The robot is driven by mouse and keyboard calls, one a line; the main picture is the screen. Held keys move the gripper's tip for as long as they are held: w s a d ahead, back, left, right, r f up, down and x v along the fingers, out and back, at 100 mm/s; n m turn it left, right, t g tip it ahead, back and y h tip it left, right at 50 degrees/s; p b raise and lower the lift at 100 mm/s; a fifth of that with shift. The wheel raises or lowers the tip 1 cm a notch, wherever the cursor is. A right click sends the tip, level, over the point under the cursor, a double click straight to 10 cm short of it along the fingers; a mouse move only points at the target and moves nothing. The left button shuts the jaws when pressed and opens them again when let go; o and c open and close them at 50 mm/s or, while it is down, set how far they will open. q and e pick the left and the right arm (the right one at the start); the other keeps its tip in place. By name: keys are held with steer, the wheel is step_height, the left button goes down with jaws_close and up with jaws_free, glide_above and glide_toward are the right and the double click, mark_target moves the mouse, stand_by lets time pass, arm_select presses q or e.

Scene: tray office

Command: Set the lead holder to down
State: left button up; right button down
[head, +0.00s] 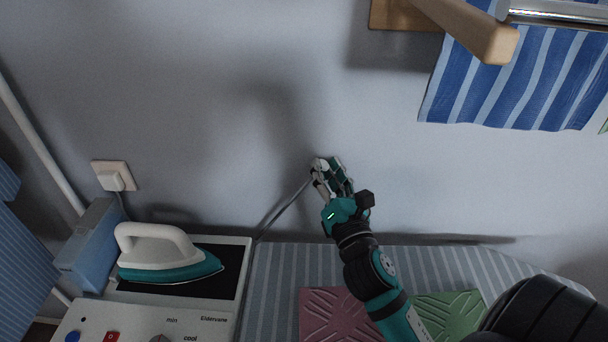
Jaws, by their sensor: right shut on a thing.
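The lead holder (283,210) looks like a thin grey rod. It rises from the back edge of the striped board, next to the iron's rest, and slants up to the right. My right gripper (326,166) is in front of the wall, above the board, and is shut on the upper end of the rod. The fingers hide that end. The iron (165,254), white and teal, lies on the dark plate of its rest. My left gripper is not in view.
The striped board (272,300) carries a pink piece (325,313) and a green piece (455,308). A control panel (140,325) is at the lower left, with a blue box (90,250) behind it. A striped cloth (520,80) hangs at the upper right, by a wooden arm (465,30).

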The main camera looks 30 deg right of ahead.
steer(key=shift+s+d+f+m+b, duration=0.35)
steer(key=shift+s+d+m, duration=0.05)
steer(key=shift+d, duration=0.25)
steer(key=c, duration=1.1)
jaws_free()
steer(key=shift+d, duration=0.1)
steer(key=shift+s+a+f, duration=0.2)
steer(key=shift+s, duration=0.1)
steer(key=v, duration=0.7)
steer(key=shift+c, duration=0.2)
